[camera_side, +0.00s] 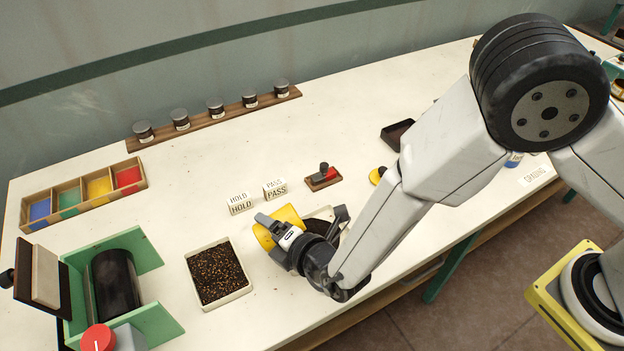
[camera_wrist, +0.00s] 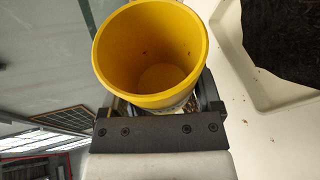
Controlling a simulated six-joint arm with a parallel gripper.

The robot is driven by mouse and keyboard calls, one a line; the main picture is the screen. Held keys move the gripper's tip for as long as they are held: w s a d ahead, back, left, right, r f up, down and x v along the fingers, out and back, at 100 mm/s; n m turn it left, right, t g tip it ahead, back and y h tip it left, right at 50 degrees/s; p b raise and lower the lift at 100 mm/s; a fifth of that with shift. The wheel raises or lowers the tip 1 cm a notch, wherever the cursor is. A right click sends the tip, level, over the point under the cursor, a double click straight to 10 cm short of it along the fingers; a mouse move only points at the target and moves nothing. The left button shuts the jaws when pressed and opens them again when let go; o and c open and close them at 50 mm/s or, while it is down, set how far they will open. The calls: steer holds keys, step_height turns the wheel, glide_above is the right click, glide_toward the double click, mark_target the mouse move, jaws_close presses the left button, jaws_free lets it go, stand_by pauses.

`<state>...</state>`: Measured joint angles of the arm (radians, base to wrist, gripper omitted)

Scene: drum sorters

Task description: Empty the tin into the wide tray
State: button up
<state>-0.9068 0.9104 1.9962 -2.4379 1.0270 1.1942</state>
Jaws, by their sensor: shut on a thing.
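My gripper (camera_side: 293,238) is shut on the yellow tin (camera_side: 277,227) and holds it tipped over, right of a cream tray (camera_side: 249,288) filled with dark brown grains. In the wrist view the tin (camera_wrist: 150,55) shows its open mouth. Its inside looks almost empty, with a few dark specks on the wall. A pale-rimmed tray (camera_wrist: 232,55) with a dark inside shows at the right there; I cannot tell which tray it is. In the side view a pale-rimmed thing with a dark inside (camera_side: 322,214) is partly hidden behind my gripper.
HOLD (camera_side: 240,204) and PASS (camera_side: 275,189) blocks stand behind the tin. A green-framed drum (camera_side: 115,284) is at the left. A colour-divided box (camera_side: 84,193) and a shelf of jars (camera_side: 215,115) are at the back. Small crumbs (camera_wrist: 262,98) lie on the table.

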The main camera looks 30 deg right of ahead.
steer(key=shift+a+f+n+g+h, duration=0.1)
steer(key=shift+f+n+g+h, duration=0.05)
steer(key=shift+n+h, duration=0.9)
steer(key=shift+f+n+g+h, duration=0.1)
steer(key=shift+n+g+h, duration=0.05)
steer(key=shift+n+h, duration=0.85)
steer(key=shift+a+f+n+h, duration=0.75)
steer(key=shift+a+n, duration=0.15)
steer(key=shift+n, duration=0.15)
steer(key=shift+w+a+r+n+h, duration=0.1)
steer(key=shift+a+n+h, duration=0.95)
steer(key=shift+n, duration=0.25)
steer(key=shift+r, duration=0.1)
steer(key=shift+r, duration=1.95)
steer(key=shift+d, duration=0.15)
